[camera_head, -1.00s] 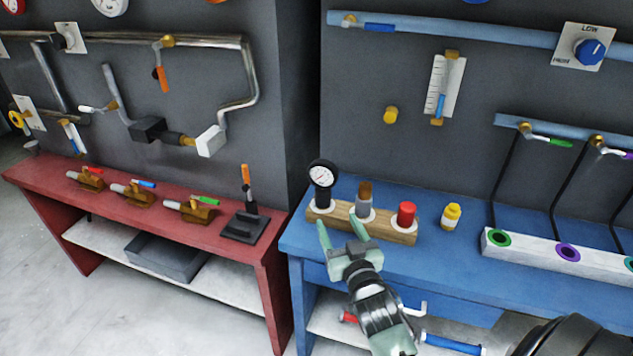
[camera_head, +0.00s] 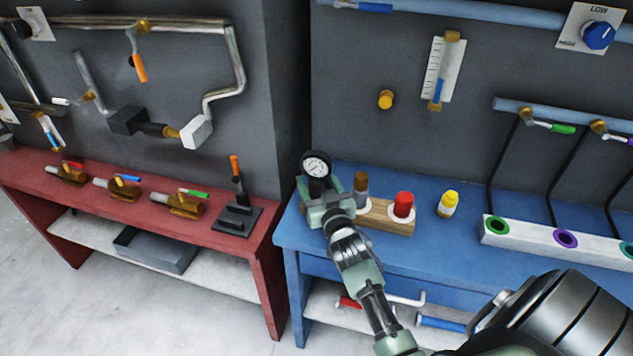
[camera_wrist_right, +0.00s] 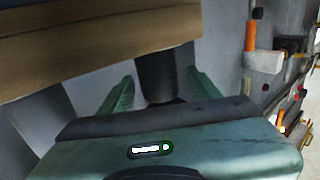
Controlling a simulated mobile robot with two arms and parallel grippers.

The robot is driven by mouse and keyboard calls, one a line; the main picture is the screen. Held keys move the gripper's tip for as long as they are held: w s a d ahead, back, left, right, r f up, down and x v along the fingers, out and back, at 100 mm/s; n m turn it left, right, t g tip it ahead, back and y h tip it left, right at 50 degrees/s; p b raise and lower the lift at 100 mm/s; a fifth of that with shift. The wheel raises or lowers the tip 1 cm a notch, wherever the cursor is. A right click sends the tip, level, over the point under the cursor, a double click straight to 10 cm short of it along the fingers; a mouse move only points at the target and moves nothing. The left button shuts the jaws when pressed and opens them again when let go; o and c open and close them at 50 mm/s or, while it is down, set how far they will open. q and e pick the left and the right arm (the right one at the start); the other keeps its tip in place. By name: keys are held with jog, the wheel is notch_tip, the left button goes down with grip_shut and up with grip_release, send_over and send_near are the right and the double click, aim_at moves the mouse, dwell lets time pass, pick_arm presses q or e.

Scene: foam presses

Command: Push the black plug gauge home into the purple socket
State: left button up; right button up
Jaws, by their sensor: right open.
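The black plug gauge (camera_head: 317,168), a black cylinder with a round white dial on top, stands upright at the left end of a wooden block (camera_head: 385,219). My right gripper (camera_head: 320,197) is at it, with the jaws open. In the right wrist view the dark cylinder of the gauge (camera_wrist_right: 157,74) shows between the two green fingers, with a gap visible on each side. The gauge's lower end is hidden by the gripper in the head view. The purple socket (camera_head: 565,239) is a ringed hole in a white rail at the right. My left gripper is not in view.
A brown-topped plug (camera_head: 361,187) and a red plug (camera_head: 404,204) stand in the same block. A yellow bottle (camera_head: 448,204) is to its right. A green socket (camera_head: 495,226) neighbours the purple one. The blue bench (camera_head: 440,246) is clear in front of the rail.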

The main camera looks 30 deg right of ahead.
grip_shut()
jog(key=shift+r, duration=0.1)
jog(key=shift+r, duration=0.1)
